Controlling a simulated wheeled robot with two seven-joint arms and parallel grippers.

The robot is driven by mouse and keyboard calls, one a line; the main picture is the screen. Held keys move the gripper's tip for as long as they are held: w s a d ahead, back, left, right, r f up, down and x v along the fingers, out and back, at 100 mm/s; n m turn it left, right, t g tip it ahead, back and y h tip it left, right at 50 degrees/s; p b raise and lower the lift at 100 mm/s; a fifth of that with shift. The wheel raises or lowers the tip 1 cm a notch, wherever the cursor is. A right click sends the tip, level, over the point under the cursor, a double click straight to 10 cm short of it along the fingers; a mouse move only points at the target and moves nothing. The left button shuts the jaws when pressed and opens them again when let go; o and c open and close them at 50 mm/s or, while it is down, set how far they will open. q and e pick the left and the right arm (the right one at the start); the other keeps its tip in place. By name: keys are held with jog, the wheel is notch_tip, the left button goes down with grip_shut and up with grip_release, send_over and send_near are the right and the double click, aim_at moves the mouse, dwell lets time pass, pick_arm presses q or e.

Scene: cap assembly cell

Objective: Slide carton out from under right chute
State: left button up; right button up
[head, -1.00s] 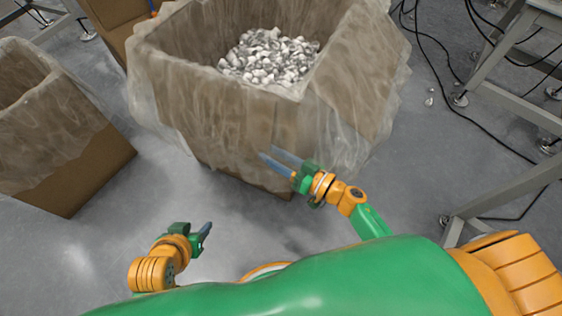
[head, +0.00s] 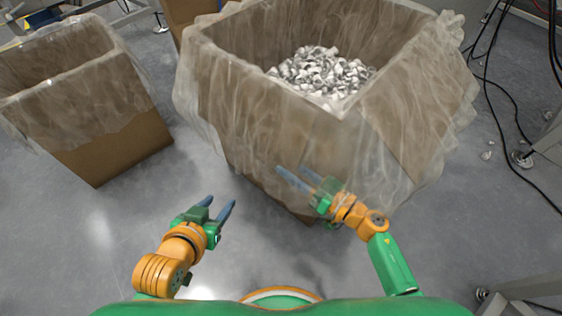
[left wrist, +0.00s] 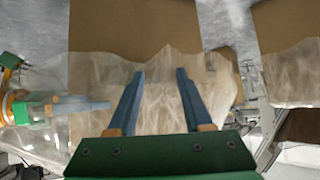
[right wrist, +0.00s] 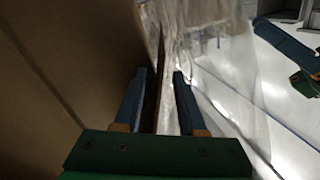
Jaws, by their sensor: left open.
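The large brown carton (head: 265,135), lined with clear plastic film, stands upright on the floor at the top centre of the head view. It holds a heap of white and grey caps (head: 322,72). My right gripper (head: 296,170) is open in front of its near corner. In the right wrist view, brown cardboard (right wrist: 60,70) is left of the fingers and film (right wrist: 205,50) is right; I cannot tell if they touch. My left gripper (head: 220,205) is open and empty, left of and apart from the carton. No chute is identifiable.
A second lined carton (head: 115,145) stands at left, with a floor gap between the two. Another brown box (head: 190,12) is behind. The grey floor (head: 80,235) at lower left is clear.

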aim_at(277, 159)
jog(key=b+x, duration=0.1)
jog(key=x, duration=0.3)
jog(key=shift+a+f, duration=0.1)
pick_arm(q)
jog(key=w+d+r+t+h, duration=0.1)
jog(key=w+r+t, duration=0.1)
jog(key=r, duration=0.3)
jog(key=w+d+r+t+h, duration=0.1)
jog(key=w+r+t, duration=0.2)
jog(key=r+t, duration=0.1)
jog(key=shift+d+r+t+b, duration=0.3)
jog(key=shift+r+t, duration=0.1)
jog(key=shift+r, duration=0.4)
pick_arm(e)
jog(key=shift+w+a, duration=0.15)
jog(key=shift+w, duration=0.05)
grip_shut()
pick_arm(q)
jog(key=shift+a, duration=0.1)
